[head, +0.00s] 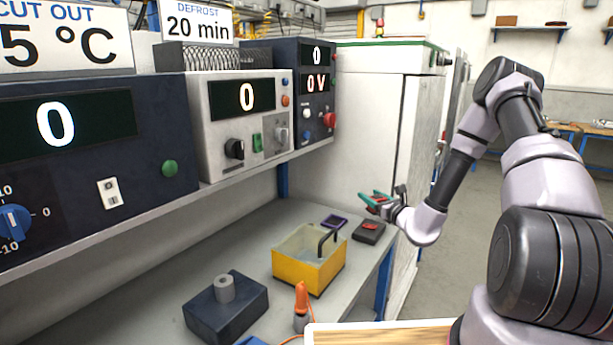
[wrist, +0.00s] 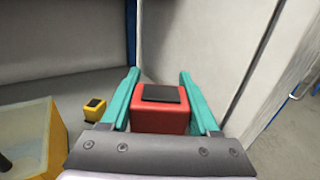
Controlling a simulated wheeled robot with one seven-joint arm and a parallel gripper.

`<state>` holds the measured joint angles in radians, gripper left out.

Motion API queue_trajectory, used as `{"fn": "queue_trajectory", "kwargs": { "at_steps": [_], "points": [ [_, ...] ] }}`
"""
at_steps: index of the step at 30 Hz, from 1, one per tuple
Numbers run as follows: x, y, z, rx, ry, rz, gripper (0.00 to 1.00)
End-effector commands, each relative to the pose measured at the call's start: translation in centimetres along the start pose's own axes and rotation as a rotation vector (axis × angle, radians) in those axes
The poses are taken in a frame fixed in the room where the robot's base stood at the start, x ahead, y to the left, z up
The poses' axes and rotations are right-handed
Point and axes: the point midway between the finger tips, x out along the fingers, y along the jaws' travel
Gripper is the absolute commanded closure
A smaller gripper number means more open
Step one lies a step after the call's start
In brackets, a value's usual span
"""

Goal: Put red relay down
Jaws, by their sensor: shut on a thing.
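The red relay (wrist: 161,118) is a red block with a dark top pad. In the wrist view it sits between the two teal fingers of my gripper (wrist: 163,100). In the head view my gripper (head: 377,199) is near the far right end of the bench, above a dark box with a red patch on top (head: 369,231). The relay is small and mostly hidden by the fingers there. I cannot tell its exact height over the bench.
A yellow bin (head: 308,273) with a dark handle-like bar stands on the bench (head: 240,257). A purple-rimmed dark piece (head: 334,222) lies behind it. A small yellow block (wrist: 95,106) shows in the wrist view. A white cabinet (head: 365,125) stands behind my gripper.

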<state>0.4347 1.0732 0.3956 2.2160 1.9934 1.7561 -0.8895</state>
Motion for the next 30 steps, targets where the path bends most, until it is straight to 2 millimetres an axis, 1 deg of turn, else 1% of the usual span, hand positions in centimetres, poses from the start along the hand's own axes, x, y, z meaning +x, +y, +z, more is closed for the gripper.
{"fn": "queue_trajectory", "kwargs": {
  "at_steps": [3,6,10,14,17,20,23,27,30],
  "points": [
    [-1.4,-2.4,0.7,0.004,0.002,-0.192,0.96],
    [-2.5,-3.9,0.9,0.003,0.002,-0.304,0.96],
    [-3.4,-4.9,1.1,0.001,0.001,-0.38,0.96],
    [-3.5,-5.0,1.1,0.001,0.0,-0.384,0.96],
    [-2.5,-4.2,1.0,-0.001,-0.001,-0.317,0.96],
    [-1.1,-2.5,0.7,-0.003,-0.002,-0.181,0.96],
    [0.1,0.1,-0.1,-0.003,-0.001,0.012,0.96],
    [0.4,2.9,-1.8,-0.001,0.001,0.234,0.96],
    [0.0,4.3,-3.0,0.0,0.001,0.36,0.96]
  ]
}}
